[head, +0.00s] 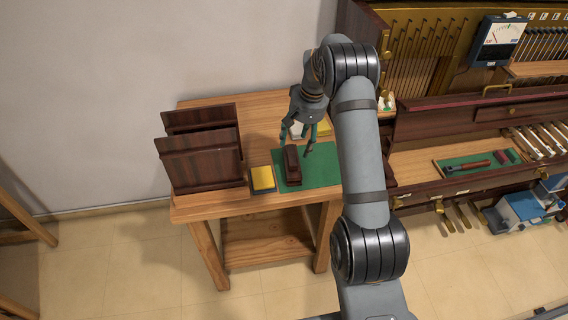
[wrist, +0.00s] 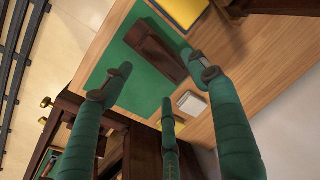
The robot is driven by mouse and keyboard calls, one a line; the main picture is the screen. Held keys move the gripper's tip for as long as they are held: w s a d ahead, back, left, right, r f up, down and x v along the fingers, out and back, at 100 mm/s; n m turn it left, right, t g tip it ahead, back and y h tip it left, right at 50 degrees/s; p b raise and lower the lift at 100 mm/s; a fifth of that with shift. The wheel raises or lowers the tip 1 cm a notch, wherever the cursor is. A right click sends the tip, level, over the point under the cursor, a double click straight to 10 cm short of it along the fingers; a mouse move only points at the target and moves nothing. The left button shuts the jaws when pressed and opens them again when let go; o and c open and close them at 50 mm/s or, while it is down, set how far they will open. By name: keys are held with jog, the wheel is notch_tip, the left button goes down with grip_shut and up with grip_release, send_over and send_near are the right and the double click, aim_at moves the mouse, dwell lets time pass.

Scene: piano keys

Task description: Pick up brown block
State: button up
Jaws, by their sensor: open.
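The brown block (head: 291,165) is dark and elongated and lies on a green mat (head: 322,172) on the wooden table. In the wrist view the block (wrist: 153,50) lies slantwise beyond the fingertips, on the green mat (wrist: 108,58). My gripper (head: 297,147) hangs over the table just behind the block in the head view. Its green fingers (wrist: 165,80) are spread with nothing between them. In the wrist view one fingertip is left of the block and one overlaps its right end. I cannot tell the exact height above it.
A yellow-topped item (head: 262,179) lies left of the mat. Dark wooden panels (head: 205,160) stand at the table's left. A small white block (wrist: 192,103) is near the mat. The open piano (head: 455,120) stands to the right, with a meter (head: 497,42) on it.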

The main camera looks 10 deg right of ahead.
aim_at(295, 154)
jog(key=f, duration=0.2)
jog(key=f+p, duration=0.1)
jog(key=f, duration=0.1)
jog(key=w+f+p, duration=0.1)
jog(key=f, duration=0.1)
jog(key=shift+w+a+f, duration=0.1)
jog(key=shift+a+f, duration=0.1)
jog(key=shift+a, duration=0.05)
jog(key=shift+c, duration=0.7)
grip_shut()
